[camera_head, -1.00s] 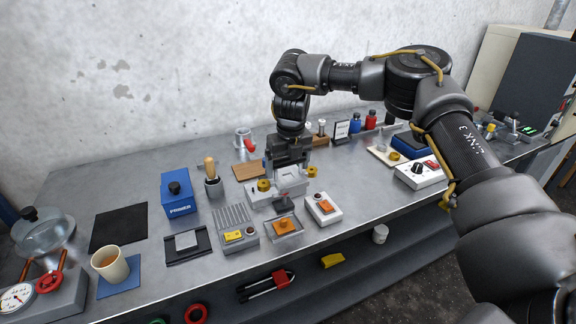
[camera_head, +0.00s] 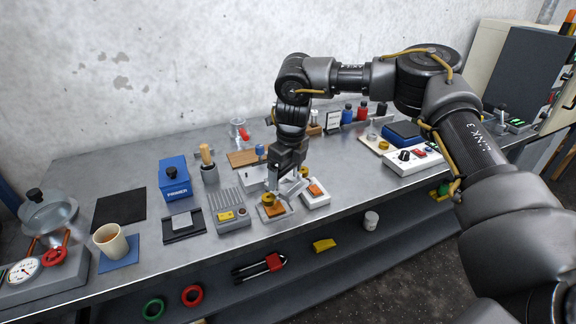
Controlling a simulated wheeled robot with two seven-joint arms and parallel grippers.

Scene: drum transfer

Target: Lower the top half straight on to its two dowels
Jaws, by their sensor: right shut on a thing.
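My right gripper (camera_head: 286,172) points down over the front middle of the bench, shut on a light grey piece (camera_head: 293,187), which I take as the top half. A yellow knob (camera_head: 268,198) shows at its near left end and another (camera_head: 304,171) at its far right end. The piece looks slanted across the view. Just below and in front of it lies a grey block with an orange pad (camera_head: 275,210), perhaps the lower half. Its rear part is hidden by the held piece. I cannot make out the dowels or whether the two touch. My left gripper is out of view.
A grey ribbed tray (camera_head: 231,219) stands close on the left and a white block with an orange pad (camera_head: 316,197) close on the right. A white box (camera_head: 250,178) is behind. The bench front edge is near. A blue primer box (camera_head: 174,178) stands further left.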

